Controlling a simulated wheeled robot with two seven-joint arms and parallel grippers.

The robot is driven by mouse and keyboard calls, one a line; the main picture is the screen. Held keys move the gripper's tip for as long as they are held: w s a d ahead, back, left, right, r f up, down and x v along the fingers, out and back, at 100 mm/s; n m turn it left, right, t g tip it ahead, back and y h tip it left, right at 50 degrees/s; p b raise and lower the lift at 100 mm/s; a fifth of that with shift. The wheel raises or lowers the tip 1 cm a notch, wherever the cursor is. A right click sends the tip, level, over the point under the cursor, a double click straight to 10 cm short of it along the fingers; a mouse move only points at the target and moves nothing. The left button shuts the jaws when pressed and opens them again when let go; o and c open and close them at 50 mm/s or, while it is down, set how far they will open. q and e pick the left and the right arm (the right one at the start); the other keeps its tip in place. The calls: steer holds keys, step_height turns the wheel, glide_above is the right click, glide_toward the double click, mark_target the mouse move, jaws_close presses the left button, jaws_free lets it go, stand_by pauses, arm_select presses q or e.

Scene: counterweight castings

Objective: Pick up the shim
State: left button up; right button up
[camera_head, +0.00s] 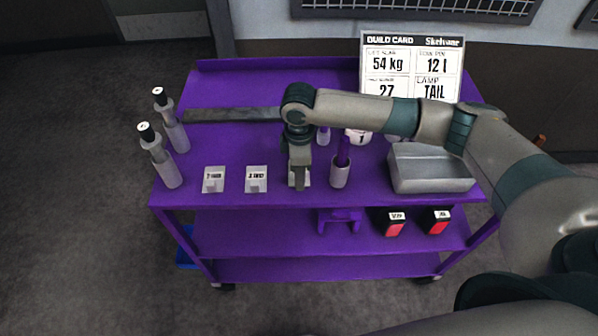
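Small light-grey labelled pieces stand in a row near the front edge of the purple cart top (232,155); they may be the shims. One grey piece (214,183) is at the left, and a second grey piece (256,183) is to its right. Their labels are too small to read surely. My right gripper (298,184) points down to the right of these two, in front of a third pale piece (307,180) that is mostly hidden. The fingers overlap in this view, so I cannot tell whether they hold it. My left gripper is not in view.
Two grey bottle-like cylinders (165,172) (176,135) stand at the left edge. A dark bar (230,115) lies behind. A grey cup with a purple stick (340,176) stands close right of the gripper, then a metal tray (432,181). A build card (412,67) stands behind.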

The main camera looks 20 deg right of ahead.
steer(key=shift+f, duration=0.1)
stand_by(0.3)
jaws_close()
steer(key=shift+w+r+b, duration=0.1)
steer(key=shift+r+b, duration=0.2)
steer(key=shift+r, duration=0.3)
step_height(320, 180, up, 9)
steer(key=b, duration=0.2)
steer(key=shift+b, duration=0.3)
